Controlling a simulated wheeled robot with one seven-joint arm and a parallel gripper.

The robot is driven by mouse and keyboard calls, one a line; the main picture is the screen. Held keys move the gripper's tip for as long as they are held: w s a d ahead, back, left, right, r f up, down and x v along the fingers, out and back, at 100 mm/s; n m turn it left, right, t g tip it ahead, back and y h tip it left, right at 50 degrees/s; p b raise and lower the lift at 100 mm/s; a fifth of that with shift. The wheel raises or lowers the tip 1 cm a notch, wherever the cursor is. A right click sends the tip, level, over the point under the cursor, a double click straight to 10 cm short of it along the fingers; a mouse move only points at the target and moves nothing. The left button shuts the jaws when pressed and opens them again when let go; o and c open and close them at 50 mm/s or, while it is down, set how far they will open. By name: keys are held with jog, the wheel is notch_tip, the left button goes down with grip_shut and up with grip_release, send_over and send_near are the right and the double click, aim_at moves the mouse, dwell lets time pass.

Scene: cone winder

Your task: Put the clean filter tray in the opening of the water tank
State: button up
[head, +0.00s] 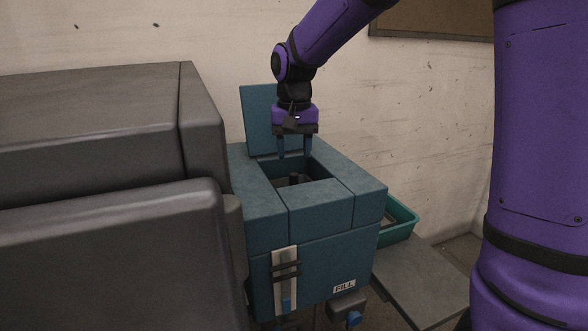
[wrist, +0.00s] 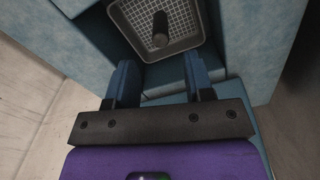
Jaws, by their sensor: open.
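The water tank (head: 320,269) is a blue box with a square opening in its top and a raised lid (head: 257,115) behind. The filter tray (wrist: 188,40) is a grey mesh tray with a dark upright handle post (wrist: 160,30). It sits down inside the opening in the wrist view; how fully it is seated I cannot tell. In the head view only the dark post (head: 294,179) shows clearly in the opening. My gripper (head: 295,155) is above the rear of the opening, fingers pointing down. Its fingers (wrist: 162,85) are apart with nothing between them, clear of the post.
A green bin (head: 402,222) stands behind the tank on the right, beside a grey flat surface (head: 420,276). A large grey machine housing (head: 110,240) stands close on the left. A level gauge (head: 285,280) and a FILL label (head: 344,287) are on the tank front.

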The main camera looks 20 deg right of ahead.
aim_at(295, 175)
notch_tip(295, 175, up, 4)
jog(key=shift+s+r, duration=0.1)
jog(key=s+d+n+t, duration=0.1)
jog(key=s+d+t, duration=0.1)
jog(key=s, duration=1.1)
jog(key=s+d+r+n+t, duration=0.1)
jog(key=s+d, duration=0.4)
jog(key=s, duration=0.8)
jog(key=shift+s+n+t, duration=0.35)
jog(key=shift+n+t, duration=0.15)
jog(key=shift+t, duration=0.6)
